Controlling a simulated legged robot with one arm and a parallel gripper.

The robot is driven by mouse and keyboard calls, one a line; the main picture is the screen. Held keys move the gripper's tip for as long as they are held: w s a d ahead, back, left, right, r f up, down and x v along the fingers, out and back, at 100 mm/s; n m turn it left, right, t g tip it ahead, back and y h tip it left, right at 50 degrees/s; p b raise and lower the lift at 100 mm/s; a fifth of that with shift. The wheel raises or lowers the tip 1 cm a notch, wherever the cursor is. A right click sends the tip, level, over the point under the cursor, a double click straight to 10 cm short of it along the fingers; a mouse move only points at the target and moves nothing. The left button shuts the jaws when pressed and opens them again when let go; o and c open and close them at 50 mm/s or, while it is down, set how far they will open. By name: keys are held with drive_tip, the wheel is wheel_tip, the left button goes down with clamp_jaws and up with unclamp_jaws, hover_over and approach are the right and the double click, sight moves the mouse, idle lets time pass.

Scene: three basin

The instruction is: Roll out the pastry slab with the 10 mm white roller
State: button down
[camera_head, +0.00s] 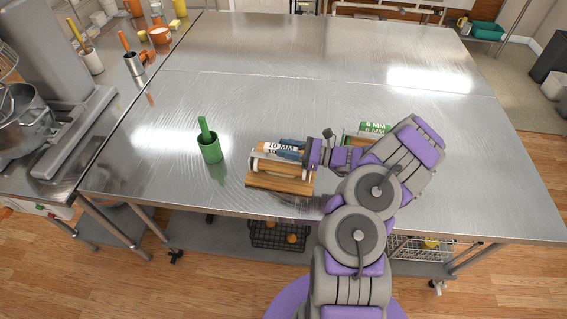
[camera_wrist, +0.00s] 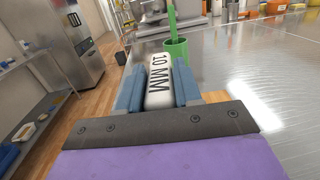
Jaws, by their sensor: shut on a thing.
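The white roller marked 10 MM (camera_head: 272,152) is at the wooden stand (camera_head: 279,182) near the table's front edge. My gripper (camera_head: 288,150) reaches it from the right, its blue fingers either side of the roller. In the wrist view, the roller (camera_wrist: 157,88) with its black 10 MM lettering sits between the two blue fingers of my gripper (camera_wrist: 158,75), which is shut on it. I cannot tell whether the roller still rests on the stand. I see no pastry slab; my arm hides part of the table.
A green cup (camera_head: 210,152) with a green handle in it stands left of the stand. A green-marked 6 MM roller (camera_head: 369,128) lies partly behind my arm. The steel table (camera_head: 300,95) is clear at the back. A mixer (camera_head: 62,110) stands on the left counter.

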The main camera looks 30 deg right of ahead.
drive_tip(key=shift+w+d, duration=1.25)
drive_tip(key=shift+w, duration=0.3)
drive_tip(key=shift+f, duration=0.1)
drive_tip(key=shift+w+d+b, duration=0.3)
drive_tip(key=shift+w+d, duration=0.7)
drive_tip(key=shift+w, duration=0.2)
drive_tip(key=shift+r+p, duration=0.45)
drive_tip(key=shift+r, duration=0.6)
